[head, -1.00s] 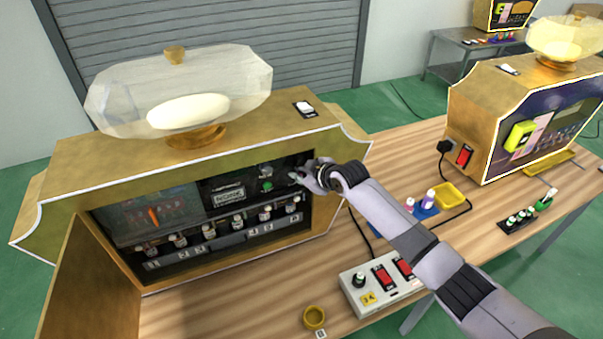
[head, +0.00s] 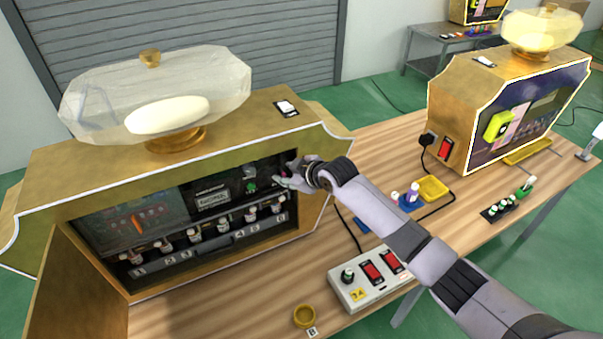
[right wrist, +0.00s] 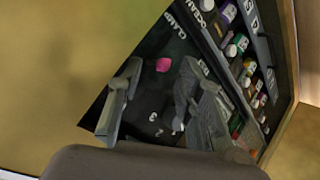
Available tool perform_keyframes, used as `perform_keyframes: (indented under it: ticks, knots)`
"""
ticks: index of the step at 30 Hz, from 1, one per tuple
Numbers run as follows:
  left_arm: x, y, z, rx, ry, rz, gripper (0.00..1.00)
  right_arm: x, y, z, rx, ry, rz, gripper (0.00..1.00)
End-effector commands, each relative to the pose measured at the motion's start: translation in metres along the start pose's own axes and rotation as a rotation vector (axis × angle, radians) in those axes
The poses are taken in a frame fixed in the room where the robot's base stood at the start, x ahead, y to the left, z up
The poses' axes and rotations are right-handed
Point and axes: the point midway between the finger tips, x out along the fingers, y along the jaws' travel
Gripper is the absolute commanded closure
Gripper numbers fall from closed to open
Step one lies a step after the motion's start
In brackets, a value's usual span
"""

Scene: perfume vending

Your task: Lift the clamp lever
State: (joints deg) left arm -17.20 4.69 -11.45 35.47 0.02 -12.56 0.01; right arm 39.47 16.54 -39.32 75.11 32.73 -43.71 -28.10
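The open-fronted gold machine (head: 230,142) stands on the wooden table, with a dark interior. My right gripper (head: 284,178) is at the upper right of its opening. In the right wrist view my right gripper (right wrist: 160,82) is open, its two fingers apart. A small pink knob (right wrist: 163,65) shows between and beyond the fingertips against the dark panel. I cannot tell whether it belongs to the clamp lever, and no lever stands out clearly. A green button (head: 251,186) sits just left of the gripper. My left gripper is not in view.
Several small bottles (head: 222,223) stand in a row below the panel. A switch box (head: 372,276), a small yellow cup (head: 304,316) and a yellow tray (head: 433,188) are on the table. A second gold machine (head: 455,110) stands at the right.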

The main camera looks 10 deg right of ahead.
Motion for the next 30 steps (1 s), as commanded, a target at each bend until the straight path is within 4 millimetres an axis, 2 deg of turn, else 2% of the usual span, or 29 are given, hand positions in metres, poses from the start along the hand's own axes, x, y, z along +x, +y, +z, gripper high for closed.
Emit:
perform_keyframes:
  ticks: [9, 15, 21, 30]
  knots:
    - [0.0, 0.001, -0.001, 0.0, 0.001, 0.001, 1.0, -0.058, 0.0, 0.001, -0.003, 0.0, 0.002, 0.67]
    - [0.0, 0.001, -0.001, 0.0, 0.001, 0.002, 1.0, -0.088, 0.0, 0.001, -0.001, -0.001, 0.002, 0.67]
    - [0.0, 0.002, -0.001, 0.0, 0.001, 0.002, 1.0, -0.101, 0.0, 0.0, -0.001, 0.0, 0.001, 0.67]
    - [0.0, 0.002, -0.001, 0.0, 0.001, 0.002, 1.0, -0.101, 0.0, 0.001, -0.001, -0.001, 0.001, 0.69]
